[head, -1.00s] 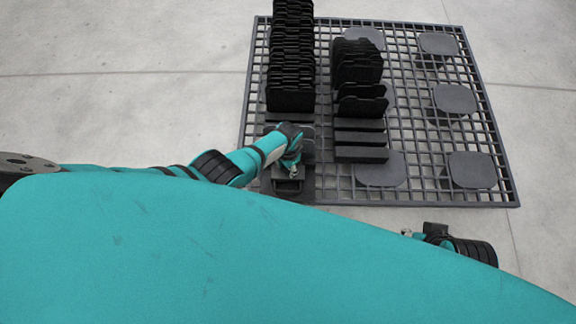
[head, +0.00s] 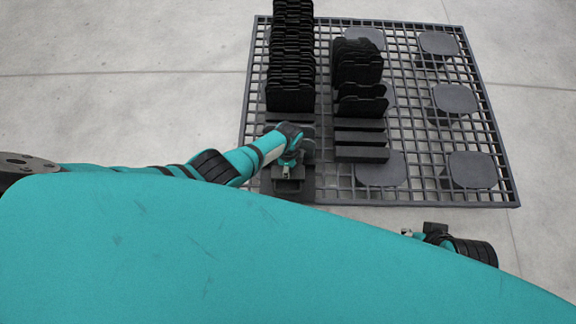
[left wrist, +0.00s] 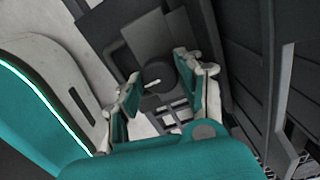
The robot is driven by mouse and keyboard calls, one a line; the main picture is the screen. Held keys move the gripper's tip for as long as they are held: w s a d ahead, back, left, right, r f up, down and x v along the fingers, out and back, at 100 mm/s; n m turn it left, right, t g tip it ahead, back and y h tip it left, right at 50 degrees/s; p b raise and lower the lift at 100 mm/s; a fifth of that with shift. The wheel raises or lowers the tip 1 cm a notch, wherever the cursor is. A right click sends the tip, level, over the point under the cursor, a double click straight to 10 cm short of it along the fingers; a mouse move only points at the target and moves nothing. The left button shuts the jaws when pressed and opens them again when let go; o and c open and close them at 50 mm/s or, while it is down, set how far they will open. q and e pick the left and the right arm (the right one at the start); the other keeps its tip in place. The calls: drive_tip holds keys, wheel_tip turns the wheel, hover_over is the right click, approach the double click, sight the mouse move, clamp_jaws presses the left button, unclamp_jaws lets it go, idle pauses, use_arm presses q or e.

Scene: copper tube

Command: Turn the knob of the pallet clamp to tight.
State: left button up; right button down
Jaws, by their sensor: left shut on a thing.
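The pallet clamp (head: 290,188) is a dark block at the near left edge of the grid pallet. Its knob (left wrist: 159,72) is round and dark, with a short white mark toward the lower left in the left wrist view. My left gripper (left wrist: 158,84) is shut on the knob, one teal finger on each side. In the head view my left gripper (head: 288,168) comes down onto the clamp, and the knob is hidden there. The end of my right arm, with its gripper (head: 407,232), shows small at the lower right, away from the clamp; its jaws are unclear.
The dark grid pallet (head: 415,185) lies on the pale concrete floor. Two rows of upright black plates stand on it, one row (head: 291,75) directly behind the clamp and another (head: 360,100) to the right.

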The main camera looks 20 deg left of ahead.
use_arm(q)
drive_tip(key=shift+m, duration=0.3)
idle(0.4)
drive_tip(key=o, duration=0.9)
wheel_tip(320, 180, up, 12)
idle(0.5)
